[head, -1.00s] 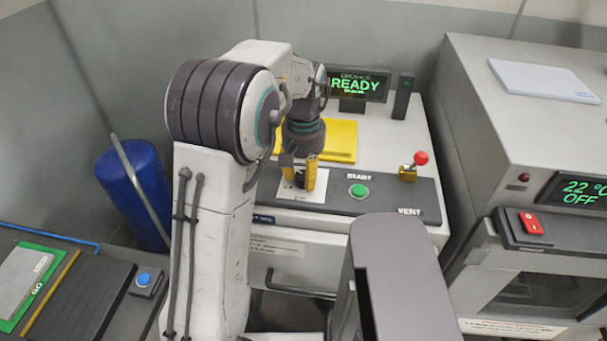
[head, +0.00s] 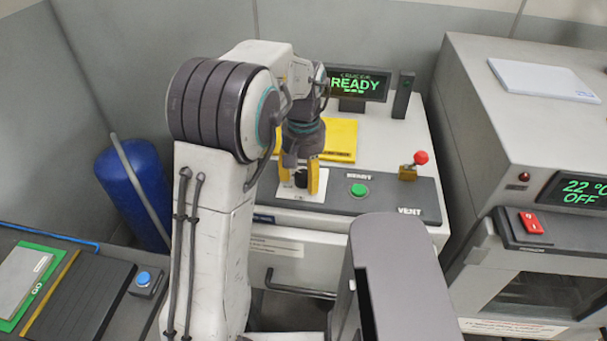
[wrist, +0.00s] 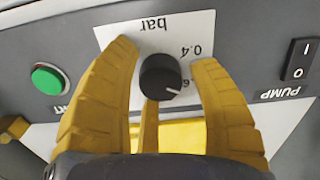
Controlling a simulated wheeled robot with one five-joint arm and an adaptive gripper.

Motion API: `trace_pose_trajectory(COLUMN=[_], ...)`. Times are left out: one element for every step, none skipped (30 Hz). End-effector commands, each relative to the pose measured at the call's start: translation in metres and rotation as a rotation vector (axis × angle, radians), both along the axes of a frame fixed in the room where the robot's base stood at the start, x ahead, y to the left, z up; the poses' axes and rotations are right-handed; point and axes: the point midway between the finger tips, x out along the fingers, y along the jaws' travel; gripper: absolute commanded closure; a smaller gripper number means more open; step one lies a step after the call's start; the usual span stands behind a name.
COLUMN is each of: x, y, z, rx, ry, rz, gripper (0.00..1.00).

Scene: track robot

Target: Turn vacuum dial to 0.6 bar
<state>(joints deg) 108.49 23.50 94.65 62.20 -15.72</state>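The vacuum dial is a small black knob (wrist: 160,76) with a white pointer line, on a white scale plate (wrist: 178,30). In the wrist view the pointer runs toward the lower right. The plate's "bar" and "0.4" read upside down; another mark at the right is partly covered by a finger. My gripper (wrist: 165,72) has its yellow fingers on either side of the knob, with narrow gaps. It is open around it. In the head view my gripper (head: 299,182) is over the plate, with the dark knob (head: 301,181) between its fingers.
A green START button (head: 358,190) and a red-tipped lever (head: 420,159) are right of the dial. A yellow panel (head: 342,140) lies behind it, and a screen (head: 357,85) reads READY. In the wrist view a black PUMP switch (wrist: 299,60) is close by.

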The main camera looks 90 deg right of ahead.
Motion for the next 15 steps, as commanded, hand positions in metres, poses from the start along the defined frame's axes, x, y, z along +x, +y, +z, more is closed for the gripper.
trace_pose_trajectory(x=[0.0,0.0,0.0,0.0,0.0,0.0,0.0,0.0,0.0,0.0,0.0,0.0,0.0,-0.001,-0.001], y=[0.0,0.0,-0.001,-0.001,-0.001,-0.001,-0.001,-0.001,-0.001,-0.001,-0.001,-0.002,-0.002,-0.002,-0.002], z=[0.001,0.001,0.001,0.001,0.001,0.001,0.001,0.001,0.002,0.002,0.003,0.005,0.006,0.009,0.012], rx=[-0.002,-0.002,-0.003,-0.003,-0.004,-0.004,-0.004,-0.005,-0.005,-0.005,-0.006,-0.007,-0.008,-0.008,-0.008], ry=[0.001,0.001,0.001,0.001,0.001,0.001,0.001,0.001,0.001,0.001,0.002,0.002,0.002,0.002,0.002], rz=[0.0,0.0,0.0,0.0,0.0,0.0,0.0,0.0,0.0,0.0,0.0,0.0,0.0,0.0,0.0], gripper=[0.4,0.38,0.36,0.36,0.36,0.36,0.36,0.36,0.36,0.36,0.36,0.36,0.36,0.36,0.36])
